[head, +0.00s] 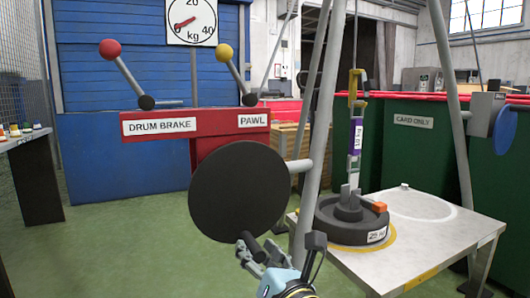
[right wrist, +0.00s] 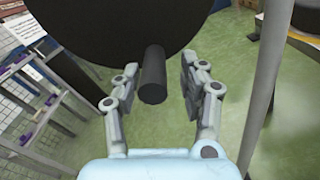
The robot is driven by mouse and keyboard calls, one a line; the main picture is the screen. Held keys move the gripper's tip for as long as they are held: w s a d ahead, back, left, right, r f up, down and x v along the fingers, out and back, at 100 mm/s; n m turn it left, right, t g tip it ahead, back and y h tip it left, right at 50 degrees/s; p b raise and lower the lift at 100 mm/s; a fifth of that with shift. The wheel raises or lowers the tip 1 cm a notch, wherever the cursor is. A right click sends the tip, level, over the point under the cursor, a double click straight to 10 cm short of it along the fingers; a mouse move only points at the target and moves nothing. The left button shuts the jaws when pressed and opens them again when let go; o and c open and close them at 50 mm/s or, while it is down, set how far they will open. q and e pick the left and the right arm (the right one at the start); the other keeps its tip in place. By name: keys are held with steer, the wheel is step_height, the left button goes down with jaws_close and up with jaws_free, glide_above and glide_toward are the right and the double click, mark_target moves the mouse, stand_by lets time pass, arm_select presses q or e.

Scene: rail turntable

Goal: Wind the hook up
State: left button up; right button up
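The winch wheel is a large black disc (head: 238,192) below the red panel, with a black crank handle (head: 249,244) near its lower edge. My right gripper (head: 258,252) is at that handle. In the right wrist view the handle (right wrist: 153,76) lies between the spread fingers, with gaps on both sides. A yellow hook block (head: 354,84) hangs on a cable inside the frame. My left gripper is not in view.
The red panel (head: 196,143) carries a red-knobbed DRUM BRAKE lever (head: 127,72) and a yellow-knobbed PAWL lever (head: 235,73). A kg dial (head: 191,24) stands above. Grey frame legs (head: 318,110) rise right of the wheel. A pale platform (head: 400,268) bears the weight; green floor lies left.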

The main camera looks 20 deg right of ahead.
steer(key=shift+o, duration=1)
steer(key=shift+a+r, duration=0.15)
steer(key=shift+a, duration=0.35)
